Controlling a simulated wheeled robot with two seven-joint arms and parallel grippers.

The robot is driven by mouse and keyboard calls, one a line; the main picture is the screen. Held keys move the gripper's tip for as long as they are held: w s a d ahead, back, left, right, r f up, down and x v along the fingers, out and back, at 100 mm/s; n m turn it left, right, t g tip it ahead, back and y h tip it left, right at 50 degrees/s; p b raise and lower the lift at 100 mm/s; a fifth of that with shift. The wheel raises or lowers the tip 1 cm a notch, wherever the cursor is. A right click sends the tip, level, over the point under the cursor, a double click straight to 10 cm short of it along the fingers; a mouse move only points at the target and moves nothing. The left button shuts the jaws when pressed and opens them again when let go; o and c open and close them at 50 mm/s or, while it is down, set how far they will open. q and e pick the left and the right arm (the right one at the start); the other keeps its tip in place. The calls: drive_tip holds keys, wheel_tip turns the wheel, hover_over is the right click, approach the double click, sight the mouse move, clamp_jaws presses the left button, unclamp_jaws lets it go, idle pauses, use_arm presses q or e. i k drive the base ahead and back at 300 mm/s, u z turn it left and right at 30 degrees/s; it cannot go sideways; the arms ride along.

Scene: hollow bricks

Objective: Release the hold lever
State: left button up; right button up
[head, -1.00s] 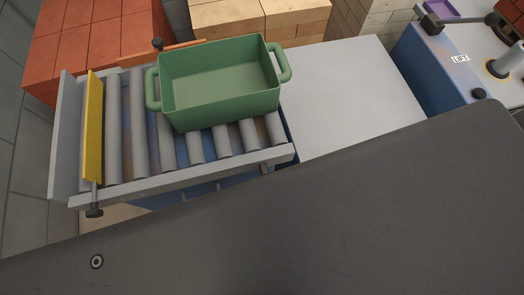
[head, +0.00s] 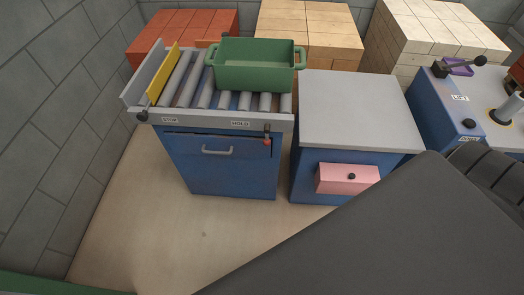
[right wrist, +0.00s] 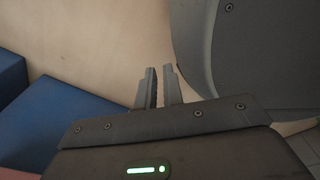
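The hold lever (head: 267,139) is a small dark lever with a red knob. In the head view it hangs at the front right of the roller stand's rail, just right of the HOLD label (head: 240,124). A green bin (head: 255,76) sits on the rollers (head: 188,88) above it. No gripper is near the lever in the head view. My right gripper (right wrist: 160,70) shows only in the right wrist view, over bare floor, with a narrow gap between its fingers and nothing held. My left gripper is in neither current view.
A yellow stop plate (head: 163,74) stands at the rollers' left end. The LIFT unit (head: 446,104) is further right. Brick stacks line the back. Floor (head: 200,230) before the stand is clear.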

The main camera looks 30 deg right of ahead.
sight(266, 142)
drive_tip(key=z, duration=0.65)
drive_tip(key=i, duration=0.75)
drive_tip(key=z, duration=1.05)
drive_tip(key=k, duration=0.4)
drive_tip(key=u, duration=0.1)
